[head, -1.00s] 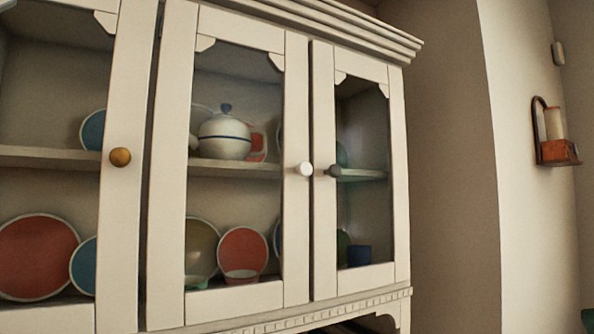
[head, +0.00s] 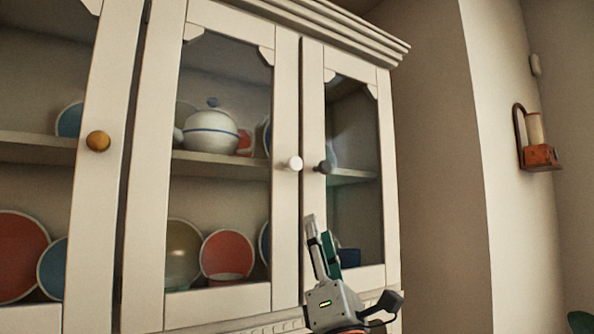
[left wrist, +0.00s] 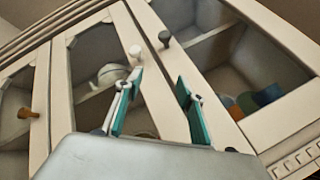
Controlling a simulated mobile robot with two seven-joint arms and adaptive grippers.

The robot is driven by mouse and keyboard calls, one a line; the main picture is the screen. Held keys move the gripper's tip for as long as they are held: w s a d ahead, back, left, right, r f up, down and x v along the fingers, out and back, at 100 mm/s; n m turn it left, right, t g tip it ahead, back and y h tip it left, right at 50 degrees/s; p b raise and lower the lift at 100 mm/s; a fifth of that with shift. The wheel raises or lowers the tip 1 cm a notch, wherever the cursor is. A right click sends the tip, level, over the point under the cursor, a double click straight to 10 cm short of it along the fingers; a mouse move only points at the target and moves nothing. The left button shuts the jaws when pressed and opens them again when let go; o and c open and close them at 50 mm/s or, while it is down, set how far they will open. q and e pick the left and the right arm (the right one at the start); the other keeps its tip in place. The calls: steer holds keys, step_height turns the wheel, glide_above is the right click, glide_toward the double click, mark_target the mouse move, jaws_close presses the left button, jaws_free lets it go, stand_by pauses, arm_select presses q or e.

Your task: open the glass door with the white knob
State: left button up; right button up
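The white knob (head: 293,163) sits on the right stile of the middle glass door (head: 286,235) of a cream cabinet. That door looks shut. My left gripper (head: 319,230) is below and to the right of the knob in the head view, in front of the right-hand door. In the left wrist view the gripper (left wrist: 157,78) is open, with two teal-padded fingers apart and nothing between them. The white knob (left wrist: 135,51) shows just beyond the left finger's tip, apparently apart from it. My right gripper is not in view.
A dark knob (head: 324,167) is close beside the white one, on the right-hand door (head: 388,215). A brass knob (head: 98,141) is on the left door. Behind the glass stand a teapot (head: 211,132) and plates (head: 227,254). A candle holder (head: 538,155) hangs on the right wall.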

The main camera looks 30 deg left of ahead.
mark_target(296, 166)
arm_select(q)
steer(key=shift+w+a+r+n+g, duration=0.15)
steer(key=shift+a+r+n+g, duration=0.3)
steer(key=shift+a+r+n, duration=1.35)
steer(key=shift+w+a+r+n+g, duration=0.2)
steer(key=shift+a+r+n+g, duration=0.25)
steer(key=shift+r, duration=2.7)
steer(key=shift+w+a+r+n+g, duration=0.15)
steer(key=shift+a+r+n+g, duration=0.35)
steer(key=shift+a+r+n, duration=1.3)
steer(key=shift+d+r+m, duration=0.45)
steer(key=shift+d+r, duration=0.2)
steer(key=shift+d, duration=0.25)
